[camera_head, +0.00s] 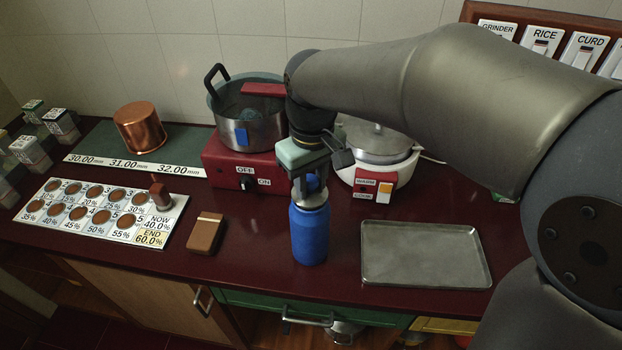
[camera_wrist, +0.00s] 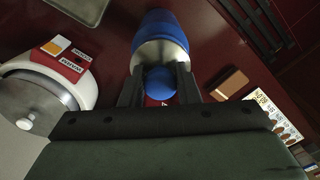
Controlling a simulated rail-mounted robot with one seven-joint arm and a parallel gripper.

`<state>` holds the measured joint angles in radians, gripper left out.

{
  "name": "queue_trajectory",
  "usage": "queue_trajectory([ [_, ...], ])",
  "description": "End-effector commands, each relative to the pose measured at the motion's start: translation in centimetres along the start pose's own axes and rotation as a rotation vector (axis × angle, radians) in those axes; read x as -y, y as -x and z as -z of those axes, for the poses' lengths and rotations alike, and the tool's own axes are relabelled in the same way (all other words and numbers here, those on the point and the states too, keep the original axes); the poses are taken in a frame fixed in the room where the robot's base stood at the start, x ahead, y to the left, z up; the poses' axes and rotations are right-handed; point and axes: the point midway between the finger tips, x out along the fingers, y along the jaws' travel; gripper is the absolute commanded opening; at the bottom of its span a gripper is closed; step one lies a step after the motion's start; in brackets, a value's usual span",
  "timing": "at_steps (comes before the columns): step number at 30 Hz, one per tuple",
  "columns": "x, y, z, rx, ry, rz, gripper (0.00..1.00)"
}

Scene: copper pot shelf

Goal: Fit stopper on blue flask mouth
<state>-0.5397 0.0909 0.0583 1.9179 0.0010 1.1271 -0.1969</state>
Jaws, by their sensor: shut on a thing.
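The blue flask (camera_head: 309,237) stands upright on the dark red counter, with a silver band near its top. It also shows in the wrist view (camera_wrist: 160,28). My gripper (camera_head: 310,188) points down right above the flask mouth. It is shut on the blue stopper (camera_wrist: 160,82), which shows between the two fingers in the wrist view. In the head view the stopper (camera_head: 313,182) is partly covered by the fingers. It is at or just over the silver neck (camera_wrist: 158,54); I cannot tell whether it is seated in the mouth.
A metal tray (camera_head: 425,283) lies right of the flask, and a brown box (camera_head: 205,234) lies left. A red stove (camera_head: 228,163) with a steel pot (camera_head: 262,132) and a white cooker (camera_head: 394,183) stand behind. A copper pot (camera_head: 140,128) is farther left.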

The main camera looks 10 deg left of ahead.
Motion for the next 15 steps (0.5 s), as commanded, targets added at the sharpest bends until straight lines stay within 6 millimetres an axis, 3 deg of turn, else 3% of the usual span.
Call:
queue_trajectory([
  [15, -0.02, -0.62, -0.01, 0.000, 0.000, 0.000, 0.00],
])
